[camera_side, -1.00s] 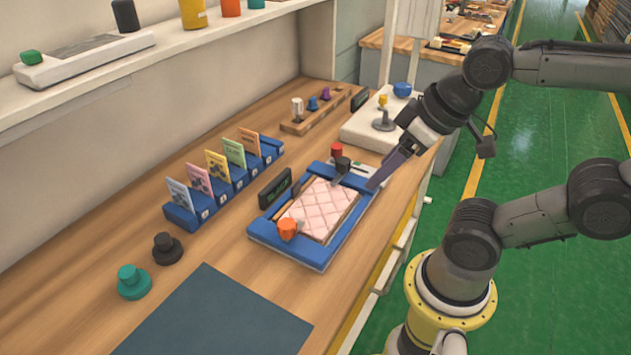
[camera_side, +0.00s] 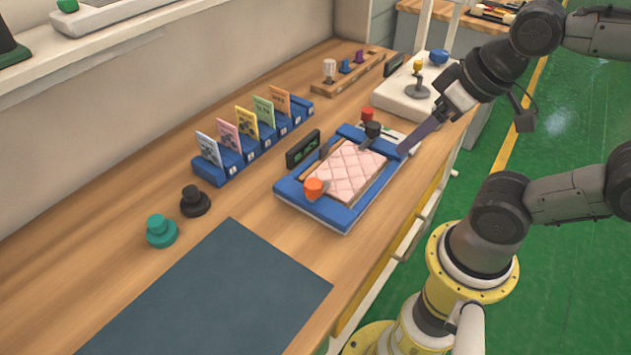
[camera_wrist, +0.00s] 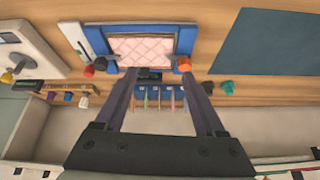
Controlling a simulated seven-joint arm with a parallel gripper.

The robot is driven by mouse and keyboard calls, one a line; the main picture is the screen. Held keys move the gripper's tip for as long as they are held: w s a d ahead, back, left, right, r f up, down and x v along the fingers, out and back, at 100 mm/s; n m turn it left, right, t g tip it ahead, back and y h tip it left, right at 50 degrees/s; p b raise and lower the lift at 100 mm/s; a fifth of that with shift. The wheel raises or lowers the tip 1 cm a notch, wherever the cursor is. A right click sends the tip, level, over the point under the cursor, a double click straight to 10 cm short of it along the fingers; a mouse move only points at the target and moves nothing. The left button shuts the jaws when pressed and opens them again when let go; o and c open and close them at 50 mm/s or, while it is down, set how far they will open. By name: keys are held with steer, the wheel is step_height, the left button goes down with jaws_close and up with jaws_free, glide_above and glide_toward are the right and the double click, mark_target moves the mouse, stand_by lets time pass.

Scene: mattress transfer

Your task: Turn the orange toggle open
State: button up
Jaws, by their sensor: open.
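The orange toggle (camera_side: 314,188) sits at the near left corner of a blue frame (camera_side: 335,219) that holds a pink quilted mattress (camera_side: 350,168). In the wrist view the orange toggle (camera_wrist: 183,65) is at the frame's lower right corner, just beyond my right fingertip in the picture. My gripper (camera_wrist: 160,78) is open and empty, its two fingers spread. In the side view my gripper (camera_side: 404,148) is over the frame's far right end, away from the orange toggle. A black toggle (camera_side: 373,130) is at the frame's far end.
A red knob (camera_side: 367,114) stands behind the black toggle. A dark display (camera_side: 303,149) and blue card holders (camera_side: 210,171) stand left of the frame. Black (camera_side: 194,201) and green (camera_side: 161,231) knobs are nearer. A dark mat (camera_side: 215,290) leaves clear room in front.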

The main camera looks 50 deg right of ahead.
steer(key=w+r+m+g, duration=0.1)
steer(key=w+r+m, duration=0.3)
steer(key=m, duration=0.2)
steer(key=m+g, duration=0.4)
steer(key=g, duration=0.1)
glide_above(313, 184)
step_height(313, 184, down, 6)
step_height(313, 184, down, 13)
steer(key=shift+r, duration=0.2)
jaws_close()
